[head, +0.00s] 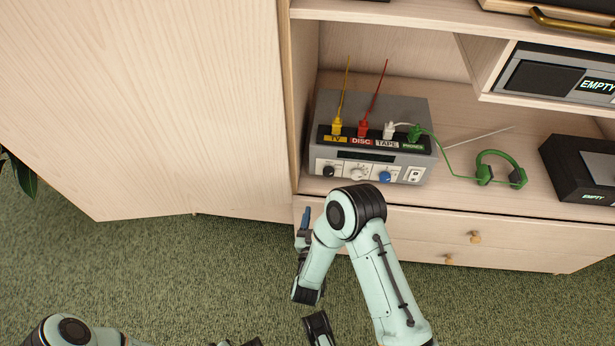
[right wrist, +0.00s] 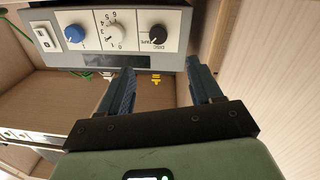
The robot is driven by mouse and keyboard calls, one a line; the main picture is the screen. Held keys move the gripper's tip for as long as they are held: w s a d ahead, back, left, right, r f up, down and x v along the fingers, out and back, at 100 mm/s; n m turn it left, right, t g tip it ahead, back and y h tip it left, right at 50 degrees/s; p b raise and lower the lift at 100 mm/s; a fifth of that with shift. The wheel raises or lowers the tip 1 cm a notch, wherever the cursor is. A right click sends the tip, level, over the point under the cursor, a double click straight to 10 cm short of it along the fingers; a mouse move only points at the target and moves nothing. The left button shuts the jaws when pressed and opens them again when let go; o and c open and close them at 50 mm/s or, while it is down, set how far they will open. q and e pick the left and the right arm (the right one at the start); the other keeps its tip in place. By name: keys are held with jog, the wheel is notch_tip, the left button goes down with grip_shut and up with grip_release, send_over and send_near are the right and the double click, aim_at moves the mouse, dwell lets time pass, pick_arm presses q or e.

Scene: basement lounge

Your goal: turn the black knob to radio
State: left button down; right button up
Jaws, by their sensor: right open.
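The black knob (head: 328,171) is at the left end of the front panel of a grey device (head: 330,150) on the cabinet shelf. In the right wrist view, which is upside down, the black knob (right wrist: 158,34) has DISC and TAPE lettering beside it; where it points is too small to tell. My right gripper (head: 305,222) is below and in front of the device, partly hidden by its own arm. In the right wrist view its two blue fingers (right wrist: 161,72) are apart and empty, short of the knob. My left arm enters at the bottom left; its gripper's state does not show.
A white knob (head: 357,173) and a blue knob (head: 384,177) sit right of the black one. Coloured plugs stand on top of the device. Green headphones (head: 498,170) and a black box (head: 580,170) lie to the right. A cabinet door (head: 170,110) stands at the left.

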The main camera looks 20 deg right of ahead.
aim_at(328, 174)
jog(key=b+x, duration=0.2)
jog(key=x, duration=1.1)
jog(key=shift+d, duration=0.15)
pick_arm(q)
jog(key=w+f, duration=0.1)
jog(key=w+a+f+t, duration=0.1)
jog(key=w, duration=0.1)
jog(key=shift+a, duration=0.2)
pick_arm(e)
jog(key=c, duration=1)
